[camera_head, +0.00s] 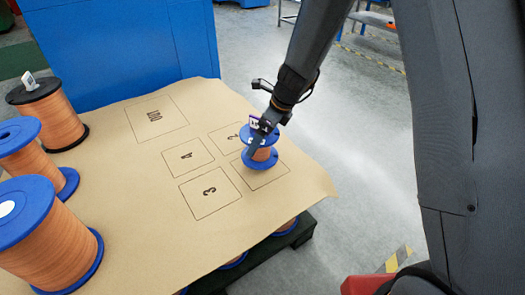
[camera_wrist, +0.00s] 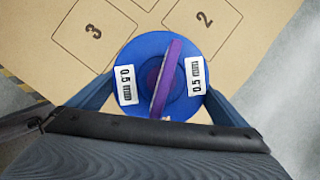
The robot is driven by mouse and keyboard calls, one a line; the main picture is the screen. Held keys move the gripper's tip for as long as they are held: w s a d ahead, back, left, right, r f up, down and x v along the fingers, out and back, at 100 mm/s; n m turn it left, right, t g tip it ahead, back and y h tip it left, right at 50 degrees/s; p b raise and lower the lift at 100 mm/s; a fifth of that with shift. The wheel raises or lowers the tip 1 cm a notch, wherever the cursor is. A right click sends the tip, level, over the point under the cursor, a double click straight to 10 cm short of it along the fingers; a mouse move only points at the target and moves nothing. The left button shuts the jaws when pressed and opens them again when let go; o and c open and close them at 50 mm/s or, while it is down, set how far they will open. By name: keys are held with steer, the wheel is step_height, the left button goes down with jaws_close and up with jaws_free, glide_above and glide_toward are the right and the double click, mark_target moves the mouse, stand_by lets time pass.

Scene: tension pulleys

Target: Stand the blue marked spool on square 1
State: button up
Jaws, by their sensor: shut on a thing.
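The small spool (camera_head: 265,154) has blue flanges and copper-coloured winding. My gripper (camera_head: 262,136) is shut on it from above, and it looks upright. In the wrist view its blue top (camera_wrist: 147,52) sits between my fingers, with two white 0.5 labels and a purple strip standing across the middle. Its lower flange overlaps an outlined square (camera_head: 271,181) at the right of the brown sheet. That square's number is hidden, but the others beside it read 2, 3 and 4. I cannot tell whether the flange touches the sheet.
Squares 2 (camera_head: 226,138), 3 (camera_head: 209,193) and 4 (camera_head: 185,157) are empty, as is a larger marked outline (camera_head: 155,118). Two larger blue spools (camera_head: 45,238) and a black-flanged spool (camera_head: 55,115) stand at the left. More spools show below the sheet's front edge.

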steer(key=shift+f+b, duration=0.9)
steer(key=shift+f, duration=1.45)
steer(key=shift+f, duration=0.1)
steer(key=o, duration=1.2)
steer(key=shift+c, duration=0.2)
